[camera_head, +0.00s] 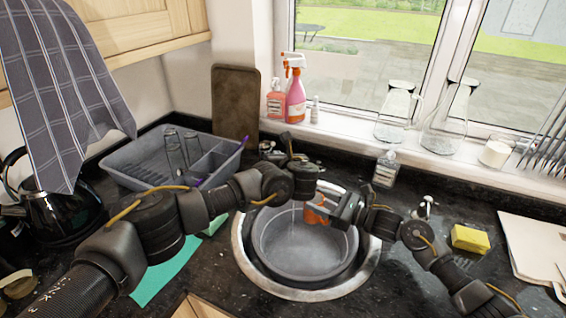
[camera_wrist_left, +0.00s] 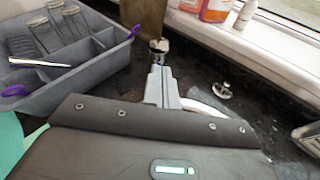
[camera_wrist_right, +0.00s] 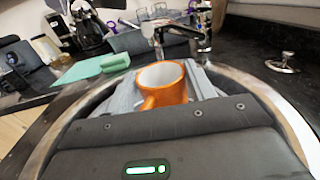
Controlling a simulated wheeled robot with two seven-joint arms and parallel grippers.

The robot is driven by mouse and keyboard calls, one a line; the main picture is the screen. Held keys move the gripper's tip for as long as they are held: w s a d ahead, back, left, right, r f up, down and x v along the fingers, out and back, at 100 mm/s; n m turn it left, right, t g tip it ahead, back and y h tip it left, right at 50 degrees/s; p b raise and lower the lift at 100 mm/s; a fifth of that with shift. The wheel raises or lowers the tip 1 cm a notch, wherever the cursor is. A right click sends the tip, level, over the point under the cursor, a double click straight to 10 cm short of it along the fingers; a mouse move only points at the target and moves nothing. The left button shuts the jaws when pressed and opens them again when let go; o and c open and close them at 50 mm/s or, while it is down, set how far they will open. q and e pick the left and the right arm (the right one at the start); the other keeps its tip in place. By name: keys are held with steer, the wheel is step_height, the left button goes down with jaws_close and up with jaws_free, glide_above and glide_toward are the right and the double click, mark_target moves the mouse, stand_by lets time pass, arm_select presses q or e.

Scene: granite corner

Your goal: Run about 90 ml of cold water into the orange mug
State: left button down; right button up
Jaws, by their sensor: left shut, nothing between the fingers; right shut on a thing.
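The orange mug (camera_head: 316,211) is upright over the sink, white inside; any water inside it cannot be made out. My right gripper (camera_head: 343,206) is shut on it; the mug (camera_wrist_right: 162,84) also shows between the fingers in the right wrist view. The metal tap (camera_wrist_right: 178,32) stands just behind and above the mug there. My left gripper (camera_wrist_left: 161,82) is shut and empty, its tips close to a metal tap part (camera_wrist_left: 159,46); contact cannot be told. In the head view my left arm hides most of the tap. A thin pale streak, perhaps water, shows in the basin beside the mug.
A grey round basin (camera_head: 275,262) sits in the metal sink (camera_head: 262,286). A dish rack (camera_head: 128,172) with glasses stands left. Bottles and glass jugs line the sill. A soap bottle (camera_head: 386,168) and yellow sponge (camera_head: 469,239) are right of the sink.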

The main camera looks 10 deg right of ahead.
arm_select(q)
steer(key=v, duration=0.5)
steer(key=shift+s, duration=0.45)
arm_select(e)
steer(key=x, duration=0.6)
steer(key=shift+w+a, duration=0.25)
arm_select(q)
steer(key=shift+d, duration=0.1)
arm_select(e)
steer(key=shift+d, duration=0.1)
steer(key=v, duration=0.6)
steer(key=shift+s+d+r, duration=0.1)
steer(key=shift+s+d, duration=0.15)
steer(key=shift+s, duration=0.05)
steer(key=shift+a, duration=0.1)
arm_select(q)
steer(key=c, duration=2.1)
jaws_free()
arm_select(e)
steer(key=shift+w, duration=0.1)
